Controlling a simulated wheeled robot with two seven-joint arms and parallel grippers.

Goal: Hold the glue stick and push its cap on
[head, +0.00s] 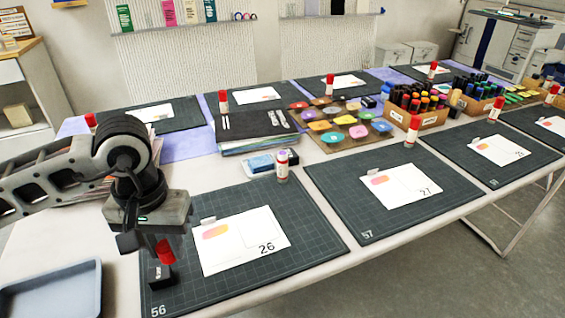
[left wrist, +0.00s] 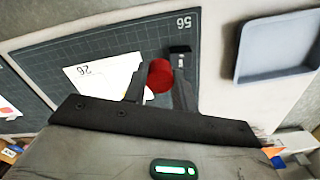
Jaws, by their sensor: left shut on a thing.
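My left gripper (head: 158,247) is shut on a short red cap (head: 166,254), low over the left part of the mat numbered 56. In the left wrist view the red cap (left wrist: 160,76) sits between the two dark fingers (left wrist: 158,88). A white glue stick (head: 282,168) without a red cap on top stands upright at the far right corner of that mat (head: 310,225), apart from the gripper. A small black block (head: 160,277) lies just below the cap; it also shows in the left wrist view (left wrist: 181,49). My right gripper is not in view.
A white card (head: 245,245) marked 26 lies on the mat. A blue-grey tray (head: 50,290) is at the front left. A blue block (head: 260,162) is beside the glue stick. Other mats hold cards and red-capped sticks (head: 413,130). Marker boxes (head: 425,120) stand farther back.

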